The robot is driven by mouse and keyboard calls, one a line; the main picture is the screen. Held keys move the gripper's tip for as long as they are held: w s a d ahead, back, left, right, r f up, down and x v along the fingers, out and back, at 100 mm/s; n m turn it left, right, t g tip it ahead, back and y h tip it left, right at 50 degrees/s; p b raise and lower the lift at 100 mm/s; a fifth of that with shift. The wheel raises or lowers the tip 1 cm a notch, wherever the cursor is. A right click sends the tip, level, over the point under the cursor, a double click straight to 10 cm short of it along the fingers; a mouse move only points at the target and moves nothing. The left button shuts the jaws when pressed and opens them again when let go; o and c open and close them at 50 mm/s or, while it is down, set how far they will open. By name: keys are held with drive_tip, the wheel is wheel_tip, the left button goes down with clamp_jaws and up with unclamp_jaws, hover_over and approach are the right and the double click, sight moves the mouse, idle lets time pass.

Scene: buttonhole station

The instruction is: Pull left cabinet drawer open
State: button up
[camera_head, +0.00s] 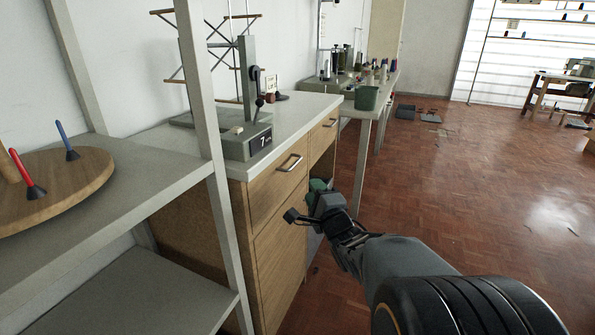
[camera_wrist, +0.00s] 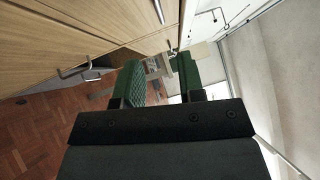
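The cabinet (camera_head: 268,235) has pale wooden fronts under a grey top. Its left drawer (camera_head: 277,183) has a silver bar handle (camera_head: 290,162) and looks closed, flush with the front. My gripper (camera_head: 319,186) is in front of the cabinet, to the right of and lower than that handle, and apart from it. In the wrist view, my gripper (camera_wrist: 160,70) has its green-padded fingers spread with nothing held between them. Two bar handles show on wooden fronts at upper left there; I cannot tell which is the left drawer's.
A grey shelf rack (camera_head: 120,205) with a round wooden stand (camera_head: 60,185) is close at the left. A grey device (camera_head: 245,140) marked 7 stands on the cabinet. A second table (camera_head: 380,105) is beyond. The parquet floor (camera_head: 460,190) at right is mostly clear.

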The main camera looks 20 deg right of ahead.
drive_tip(key=w+r+b, duration=0.1)
drive_tip(key=w+b, duration=0.1)
drive_tip(key=w, duration=1)
drive_tip(key=shift+w+d+r+b, duration=0.3)
drive_tip(key=shift+r, duration=0.05)
drive_tip(key=shift+c, duration=0.5)
clamp_jaws()
